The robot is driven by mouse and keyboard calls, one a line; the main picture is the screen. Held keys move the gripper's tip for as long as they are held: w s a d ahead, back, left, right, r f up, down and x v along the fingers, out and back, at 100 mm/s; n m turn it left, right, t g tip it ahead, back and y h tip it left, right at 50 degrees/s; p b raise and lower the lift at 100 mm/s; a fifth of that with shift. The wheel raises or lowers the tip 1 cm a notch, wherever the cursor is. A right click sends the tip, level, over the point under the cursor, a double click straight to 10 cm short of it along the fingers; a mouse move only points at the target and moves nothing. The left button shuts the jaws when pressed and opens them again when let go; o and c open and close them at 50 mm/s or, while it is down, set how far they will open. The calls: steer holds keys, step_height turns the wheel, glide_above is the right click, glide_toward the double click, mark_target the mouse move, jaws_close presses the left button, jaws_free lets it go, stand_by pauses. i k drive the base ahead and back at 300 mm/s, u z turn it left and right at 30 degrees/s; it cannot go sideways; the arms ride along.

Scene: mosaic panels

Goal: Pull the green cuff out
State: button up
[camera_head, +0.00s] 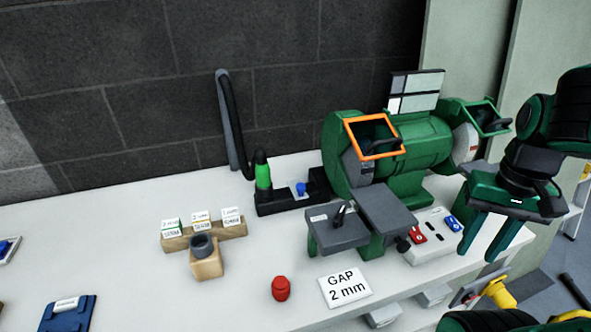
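The bright green cuff (263,176) is at the lower end of a black hose. It stands upright at the left end of a black block (293,192) on the bench, left of the green grinder (415,147). Whether it sits in a socket cannot be seen. My gripper (477,258) is at the right, in front of the grinder's right side. Its two green fingers point down and stand apart with nothing between them. It is far to the right of the cuff.
The grinder and its grey rests (338,231) lie between my gripper and the cuff. A black hose (232,125) rises along the wall. A label rack (205,234), a red knob (281,289) and a gap card (346,288) are in front.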

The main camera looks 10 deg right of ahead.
mark_target(262, 172)
steer(key=z, duration=0.2)
steer(key=k, duration=1.3)
steer(key=u, duration=0.45)
steer(key=i, duration=1.55)
